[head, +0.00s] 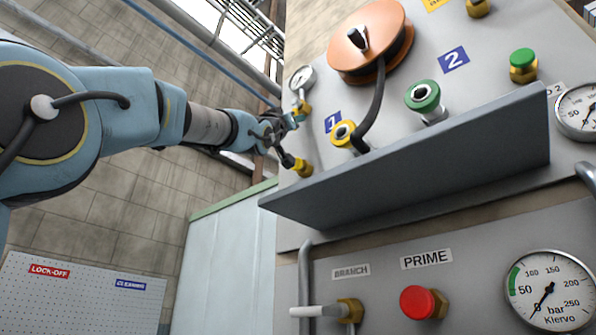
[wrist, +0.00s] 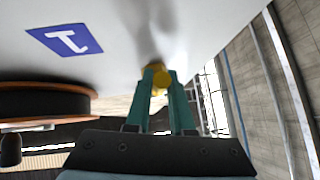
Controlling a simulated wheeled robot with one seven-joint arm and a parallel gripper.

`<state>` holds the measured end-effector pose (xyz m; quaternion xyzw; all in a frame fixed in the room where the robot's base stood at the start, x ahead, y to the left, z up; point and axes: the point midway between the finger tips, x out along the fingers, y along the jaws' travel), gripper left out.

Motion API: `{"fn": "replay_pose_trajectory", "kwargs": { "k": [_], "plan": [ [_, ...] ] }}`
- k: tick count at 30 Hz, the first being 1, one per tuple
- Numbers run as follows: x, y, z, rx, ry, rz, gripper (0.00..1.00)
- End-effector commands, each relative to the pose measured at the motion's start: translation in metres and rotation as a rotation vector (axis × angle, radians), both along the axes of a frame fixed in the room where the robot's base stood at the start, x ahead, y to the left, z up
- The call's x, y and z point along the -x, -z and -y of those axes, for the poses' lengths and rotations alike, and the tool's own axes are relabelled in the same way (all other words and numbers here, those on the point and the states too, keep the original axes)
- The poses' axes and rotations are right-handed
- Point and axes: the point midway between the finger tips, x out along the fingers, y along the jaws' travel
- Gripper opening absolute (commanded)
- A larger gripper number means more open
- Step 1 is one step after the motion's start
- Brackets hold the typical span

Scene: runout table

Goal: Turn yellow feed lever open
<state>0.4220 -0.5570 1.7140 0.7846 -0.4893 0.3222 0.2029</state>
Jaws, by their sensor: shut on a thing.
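My gripper (head: 294,120) is at the left edge of the upper panel, just below a small gauge. In the wrist view its two teal fingers (wrist: 158,92) are closed together on the yellow feed lever (wrist: 160,77), close to the pale panel. In the head view a yellow-brass part of the lever (head: 302,107) shows just above the fingertips. The rest of the lever is hidden by the fingers, so I cannot tell its exact angle.
Beside my gripper are the blue label 1 (head: 332,122) and the orange hose reel (head: 370,42). Below it, a yellow fitting (head: 303,167) with a dark stem sticks out near the grey shelf (head: 420,160).

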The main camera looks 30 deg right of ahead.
Motion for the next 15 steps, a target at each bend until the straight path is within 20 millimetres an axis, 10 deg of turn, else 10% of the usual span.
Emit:
{"fn": "replay_pose_trajectory", "kwargs": {
  "k": [7, 8, 15],
  "plan": [
    [0.0009, -0.0006, 0.0003, 0.002, 0.003, -0.001, 0.00],
    [0.0009, -0.0006, 0.0002, 0.002, 0.004, -0.001, 0.24],
    [0.0008, -0.0007, 0.0001, 0.001, 0.002, 0.000, 0.51]
  ]
}}
